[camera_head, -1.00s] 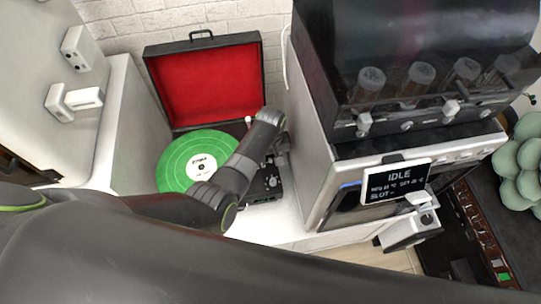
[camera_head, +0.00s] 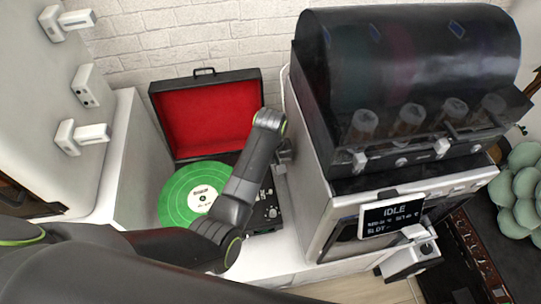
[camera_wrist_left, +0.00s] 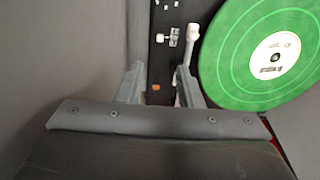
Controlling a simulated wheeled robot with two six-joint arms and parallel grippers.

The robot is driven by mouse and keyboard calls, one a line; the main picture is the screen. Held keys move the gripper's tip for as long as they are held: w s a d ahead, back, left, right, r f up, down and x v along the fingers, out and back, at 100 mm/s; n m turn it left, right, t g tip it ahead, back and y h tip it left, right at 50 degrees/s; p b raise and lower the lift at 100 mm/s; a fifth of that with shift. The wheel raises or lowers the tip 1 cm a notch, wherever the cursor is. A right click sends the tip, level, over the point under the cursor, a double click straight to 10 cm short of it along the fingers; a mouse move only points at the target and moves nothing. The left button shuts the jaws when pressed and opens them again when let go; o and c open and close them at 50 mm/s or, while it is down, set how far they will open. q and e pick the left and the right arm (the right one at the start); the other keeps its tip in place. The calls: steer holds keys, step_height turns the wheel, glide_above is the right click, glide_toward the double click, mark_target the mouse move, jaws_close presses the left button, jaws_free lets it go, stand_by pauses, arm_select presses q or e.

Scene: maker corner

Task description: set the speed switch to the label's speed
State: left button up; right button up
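The record player (camera_head: 207,115) is an open black case with a red-lined lid. A green record (camera_head: 178,190) with a white centre label (camera_head: 201,197) lies on it; the label's print is too small to read. The record also shows in the left wrist view (camera_wrist_left: 240,70). There, the black deck (camera_wrist_left: 157,15) carries a small pale switch-like part (camera_wrist_left: 174,41), a white tonearm (camera_wrist_left: 186,58) and an orange mark. My left gripper (camera_wrist_left: 160,72) is open and empty over the deck, its fingers either side of the strip below the switch-like part. In the head view it (camera_head: 284,157) is partly hidden by my arm.
A large machine (camera_head: 325,160) with a dark hood and an "IDLE" display (camera_head: 391,214) stands close right of the record player. A white cabinet (camera_head: 35,100) with handles is at the left. A brick wall is behind. Some bare white counter (camera_head: 265,262) shows in front.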

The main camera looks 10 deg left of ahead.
arm_select(q)
step_height(320, 180, up, 5)
steer(key=shift+f, duration=0.1)
stand_by(0.7)
